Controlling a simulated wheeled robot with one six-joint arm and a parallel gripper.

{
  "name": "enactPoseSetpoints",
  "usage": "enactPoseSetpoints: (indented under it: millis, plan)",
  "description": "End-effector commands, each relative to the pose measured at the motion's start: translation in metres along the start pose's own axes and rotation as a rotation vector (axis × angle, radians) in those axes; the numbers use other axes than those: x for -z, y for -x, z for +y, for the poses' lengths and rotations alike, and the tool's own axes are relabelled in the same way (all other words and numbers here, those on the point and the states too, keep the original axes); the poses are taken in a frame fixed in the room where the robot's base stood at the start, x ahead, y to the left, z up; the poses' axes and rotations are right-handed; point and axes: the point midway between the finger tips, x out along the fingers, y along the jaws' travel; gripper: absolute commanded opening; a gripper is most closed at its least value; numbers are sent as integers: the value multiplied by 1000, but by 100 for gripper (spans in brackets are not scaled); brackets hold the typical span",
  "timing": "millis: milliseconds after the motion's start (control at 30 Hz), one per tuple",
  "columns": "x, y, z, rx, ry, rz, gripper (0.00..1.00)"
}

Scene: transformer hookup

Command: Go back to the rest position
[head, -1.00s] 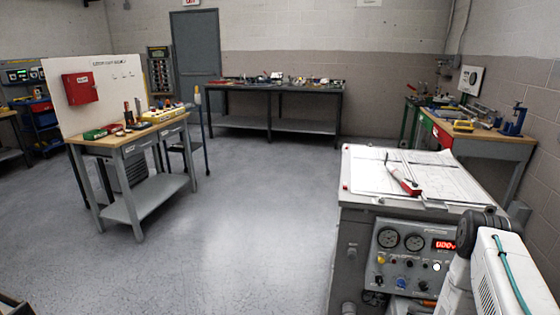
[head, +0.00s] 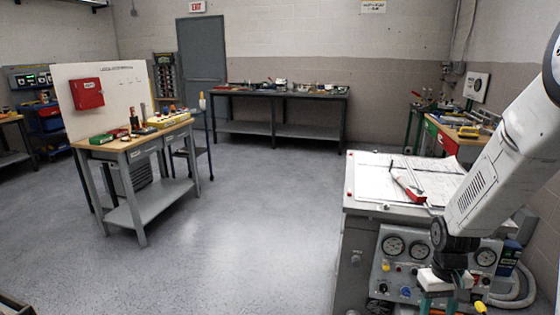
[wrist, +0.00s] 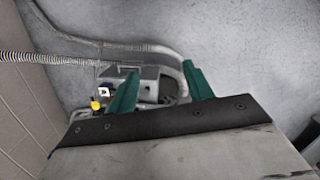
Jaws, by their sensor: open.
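My gripper (head: 450,302) is at the lower right of the head view, in front of the grey cabinet's gauge panel. Its tips are cut off by the bottom edge. In the wrist view my gripper (wrist: 160,84) shows two green fingers spread apart with nothing between them. My white arm comes down from the upper right in the head view and covers part of the panel.
The grey cabinet (head: 354,258) has gauges, knobs and a light top with a red-handled tool (head: 409,188). Corrugated hoses (head: 518,292) hang at its right; hoses also show in the wrist view (wrist: 45,57). A workbench (head: 142,212) stands left. The middle floor is clear.

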Motion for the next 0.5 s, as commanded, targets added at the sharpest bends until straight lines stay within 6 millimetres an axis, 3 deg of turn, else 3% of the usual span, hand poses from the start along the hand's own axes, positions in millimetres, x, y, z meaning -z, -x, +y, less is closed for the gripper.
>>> enactPoseSetpoints:
  millis: [33,200,500]
  plan:
    - [-14,24,-9,0,-14,-12,51]
    - [-67,86,-36,11,-66,-68,51]
    - [-160,165,-78,23,-94,-76,51]
